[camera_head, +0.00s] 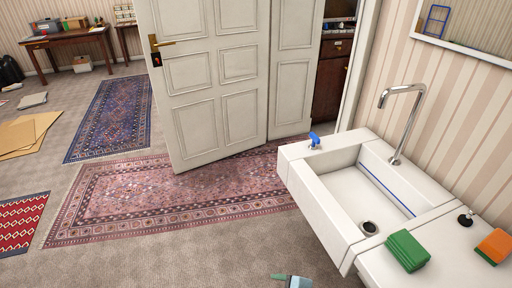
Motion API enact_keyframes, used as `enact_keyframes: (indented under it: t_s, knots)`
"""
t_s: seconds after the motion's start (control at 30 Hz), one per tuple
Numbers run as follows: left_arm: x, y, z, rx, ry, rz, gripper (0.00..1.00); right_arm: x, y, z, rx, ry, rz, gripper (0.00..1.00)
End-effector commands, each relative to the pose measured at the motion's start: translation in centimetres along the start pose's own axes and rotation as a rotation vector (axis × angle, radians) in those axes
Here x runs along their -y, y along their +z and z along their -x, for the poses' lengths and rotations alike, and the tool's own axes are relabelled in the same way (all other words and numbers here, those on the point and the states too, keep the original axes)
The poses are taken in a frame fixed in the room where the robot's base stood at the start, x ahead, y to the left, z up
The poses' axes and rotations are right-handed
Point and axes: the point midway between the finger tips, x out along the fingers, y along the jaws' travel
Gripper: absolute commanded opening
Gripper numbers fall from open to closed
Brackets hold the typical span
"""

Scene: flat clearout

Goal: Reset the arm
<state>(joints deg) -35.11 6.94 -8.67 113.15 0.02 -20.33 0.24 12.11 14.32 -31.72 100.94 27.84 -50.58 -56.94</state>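Neither of my grippers can be made out in the head view, and no arm clearly shows. A pale object with a green-teal part (296,281) pokes in at the bottom edge. It is cut off, and I cannot tell what it is.
A white sink (318,198) with a chrome tap (399,125) stands at right. A blue item (314,140) sits on its rim. A green sponge block (407,250) and an orange-green sponge (495,246) lie beside it. A white door (215,75) stands open. Rugs (165,200) cover the floor.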

Motion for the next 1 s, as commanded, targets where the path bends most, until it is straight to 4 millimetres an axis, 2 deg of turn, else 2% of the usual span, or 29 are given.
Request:
enact_keyframes:
  t_s: [0.03, 0.27, 0.5, 0.6, 0.8, 1.0]
  knots:
    - [0.0, -0.1, 0.0, -0.002, 0.0, -0.001, 0.4, 1.6, 1.0, 0.4, 0.006, 0.026, -0.101, 0.76]
    - [0.1, -0.3, 0.1, -0.006, -0.001, -0.002, 0.4, 6.8, 5.7, 3.2, 0.044, 0.181, -0.526, 0.76]
    - [0.1, -0.6, 0.1, -0.01, -0.002, -0.003, 0.4, 12.6, 11.0, 8.4, 0.094, 0.354, -0.888, 0.76]
    - [0.1, -0.6, 0.1, -0.011, -0.002, -0.003, 0.4, 14.4, 12.5, 10.5, 0.107, 0.411, -0.99, 0.76]
    - [0.1, -0.7, 0.1, -0.012, -0.003, -0.002, 0.4, 16.4, 14.1, 13.0, 0.119, 0.474, -1.086, 0.76]
    - [0.1, -0.7, 0.1, -0.012, -0.003, 0.0, 0.4, 16.6, 14.2, 13.3, 0.12, 0.482, -1.099, 0.76]
